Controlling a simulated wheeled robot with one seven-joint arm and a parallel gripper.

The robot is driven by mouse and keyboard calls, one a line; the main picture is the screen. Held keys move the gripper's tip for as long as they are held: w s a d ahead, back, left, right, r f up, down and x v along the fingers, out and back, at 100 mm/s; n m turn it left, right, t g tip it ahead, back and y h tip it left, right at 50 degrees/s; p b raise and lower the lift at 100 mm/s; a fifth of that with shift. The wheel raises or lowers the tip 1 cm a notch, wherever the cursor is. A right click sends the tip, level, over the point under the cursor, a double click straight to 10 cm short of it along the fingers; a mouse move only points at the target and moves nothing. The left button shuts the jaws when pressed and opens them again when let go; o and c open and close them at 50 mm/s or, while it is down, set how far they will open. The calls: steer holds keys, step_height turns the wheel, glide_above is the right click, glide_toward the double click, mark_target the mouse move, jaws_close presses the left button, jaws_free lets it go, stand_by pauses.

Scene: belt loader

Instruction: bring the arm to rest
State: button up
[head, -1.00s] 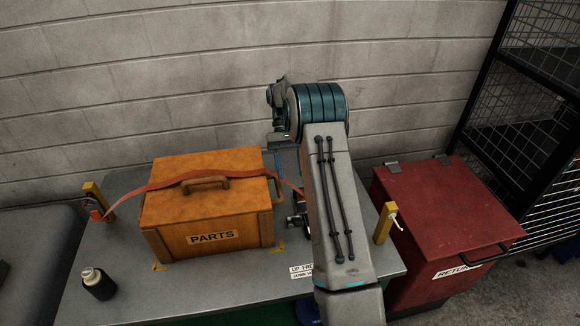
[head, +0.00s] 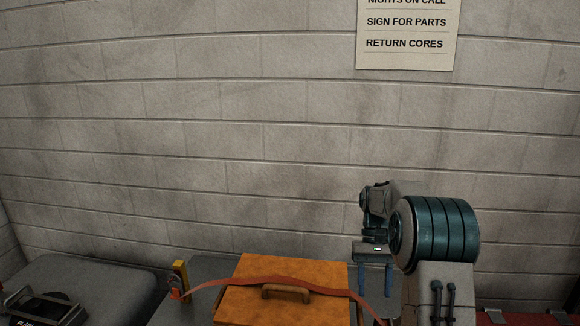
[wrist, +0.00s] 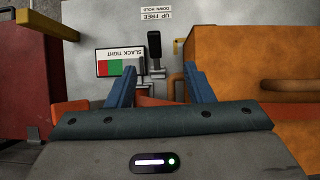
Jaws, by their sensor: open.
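In the wrist view my gripper (wrist: 160,68) is open above the bench, with a black lever (wrist: 155,50) and metal fitting seen between and beyond the fingers. An orange-red strap (head: 215,283) runs over the box and passes below the gripper; in the wrist view it is partly hidden by the gripper body.
A yellow post (head: 180,275) stands at the bench's left. A red-and-green slack/tight label (wrist: 115,66) lies beside the lever. The red bin (wrist: 28,85) is past the bench edge. A block wall with a paper sign (head: 408,35) stands behind; the space above the bench looks clear.

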steer(key=s+a+r+t, duration=0.2)
steer(key=s+t, duration=0.1)
steer(key=s, duration=0.5)
steer(key=s+a+r+n+t, duration=0.1)
steer(key=s+a+r+t, duration=0.1)
steer(key=s, duration=0.6)
steer(key=s+a+r+t, duration=0.2)
steer(key=s+a+t, duration=0.1)
steer(key=s, duration=0.5)
steer(key=shift+s+r+t+h, duration=0.2)
steer(key=shift+s+t+h, duration=0.1)
steer(key=shift+t, duration=0.3)
